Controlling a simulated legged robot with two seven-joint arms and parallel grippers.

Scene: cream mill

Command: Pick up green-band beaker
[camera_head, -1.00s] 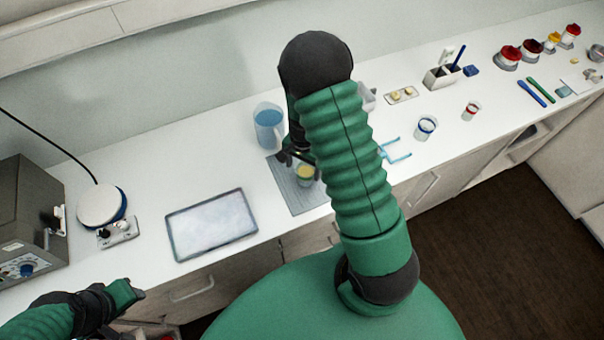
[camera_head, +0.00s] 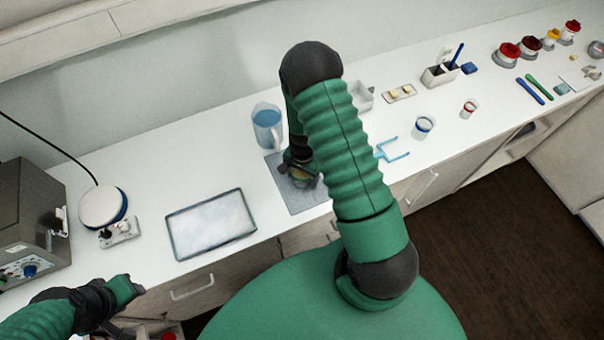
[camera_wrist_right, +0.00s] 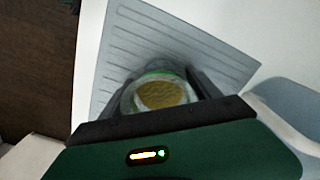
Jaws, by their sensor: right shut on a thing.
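The green-band beaker (camera_wrist_right: 160,94) shows in the right wrist view, with a green rim line and a yellow-brown content. It stands over the grey ribbed mat (camera_wrist_right: 125,45). In the head view the beaker (camera_head: 299,174) is mostly hidden by my right gripper (camera_head: 300,170). In the right wrist view the fingers of my right gripper (camera_wrist_right: 165,92) lie on both sides of the beaker and are shut on it. I cannot tell whether its base touches the mat. My left gripper (camera_head: 132,287) is at the lower left, away from the counter objects; its jaw opening is unclear.
A blue-filled jug (camera_head: 267,122) stands just behind the mat. A shallow tray (camera_head: 211,224) lies left of it. A blue-band beaker (camera_head: 424,126), a red-band beaker (camera_head: 469,107) and a light-blue forked rack (camera_head: 393,150) are to the right. A white hotplate (camera_head: 102,206) is farther left.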

